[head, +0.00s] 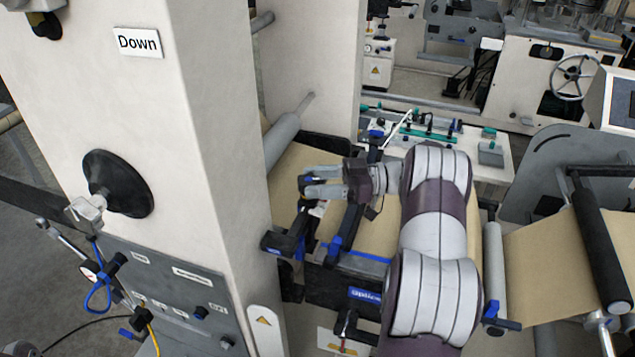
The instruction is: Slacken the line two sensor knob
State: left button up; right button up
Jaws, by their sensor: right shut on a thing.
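My right arm comes in from the lower right, over the brown web. My right gripper (318,187) points left and is shut at the upper end of a black sensor bracket with blue parts (287,243). The line two sensor knob is most likely what its fingers hold, but the fingers cover it. I cannot tell the knob's shape or how far it is turned. The bracket stands over the kraft web (290,178), beside a black unit with a blue "optics"-like label (365,294).
A tall cream machine column (190,130) with a "Down" sign (138,42) and a large black knob (118,184) stands close left of the gripper. A grey roller (281,139) lies behind. Another kraft web (560,265) runs at right. A bench with green-handled parts (440,135) is behind.

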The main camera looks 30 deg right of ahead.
jog(key=shift+f, duration=0.15)
jog(key=o, duration=1)
jog(key=shift+o, duration=0.2)
jog(key=shift+d, duration=0.15)
jog(key=shift+s, duration=0.1)
jog(key=b+v, duration=0.2)
jog(key=v, duration=1)
jog(key=shift+s+d, duration=0.2)
jog(key=shift+d, duration=0.1)
